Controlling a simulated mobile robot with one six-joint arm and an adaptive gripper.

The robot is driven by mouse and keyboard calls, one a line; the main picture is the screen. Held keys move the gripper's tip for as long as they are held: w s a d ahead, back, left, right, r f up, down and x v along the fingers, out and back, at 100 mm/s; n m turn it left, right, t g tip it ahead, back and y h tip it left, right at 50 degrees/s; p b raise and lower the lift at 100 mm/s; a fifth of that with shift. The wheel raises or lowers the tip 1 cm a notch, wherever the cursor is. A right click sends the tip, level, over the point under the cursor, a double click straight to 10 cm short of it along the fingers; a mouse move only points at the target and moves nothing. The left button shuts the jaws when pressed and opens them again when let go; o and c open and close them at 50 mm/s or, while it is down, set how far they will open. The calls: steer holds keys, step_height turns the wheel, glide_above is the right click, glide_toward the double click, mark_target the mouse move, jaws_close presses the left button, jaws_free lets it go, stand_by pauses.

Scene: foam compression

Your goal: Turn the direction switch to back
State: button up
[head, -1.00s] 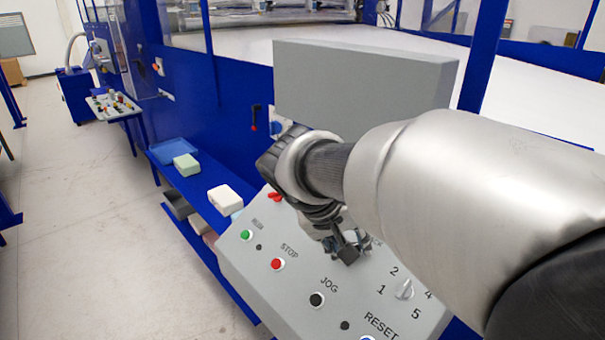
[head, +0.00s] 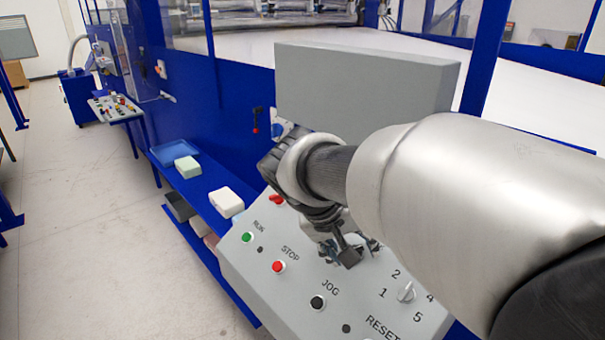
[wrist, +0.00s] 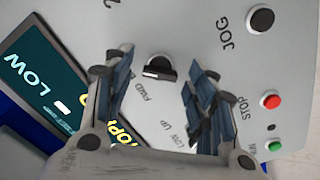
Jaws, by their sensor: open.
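The direction switch (wrist: 160,68) is a black knob with a white mark, on the grey control panel (wrist: 210,25) in the wrist view. A "FWD" label sits just below and left of it, and the white mark is on the knob's lower left side. My gripper (wrist: 160,88) is open, with one blue-padded finger on each side of the knob. I cannot tell whether either finger touches it. In the head view my gripper (head: 345,252) is low over the panel's middle and hides the switch.
Near the switch are the black JOG button (head: 318,302), red STOP button (head: 278,267), green RUN button (head: 247,237) and a numbered selector (head: 406,293). A teal display (wrist: 45,75) is at left in the wrist view. Foam blocks (head: 226,201) lie on the blue shelf.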

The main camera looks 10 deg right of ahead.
steer(key=v, duration=1.2)
steer(key=s+d+f+y, duration=0.2)
steer(key=s+f, duration=0.4)
steer(key=s, duration=0.2)
steer(key=s+d+f+n+t+y, duration=0.1)
steer(key=s+d+f+y, duration=0.1)
steer(key=s+f, duration=0.4)
steer(key=s+d, duration=0.1)
steer(key=s, duration=0.2)
steer(key=shift+f+y, duration=0.2)
steer(key=shift+y, duration=0.2)
steer(key=shift+s+d+f, duration=0.1)
steer(key=shift+s+f, duration=0.05)
steer(key=shift+f, duration=0.1)
steer(key=shift+c, duration=0.2)
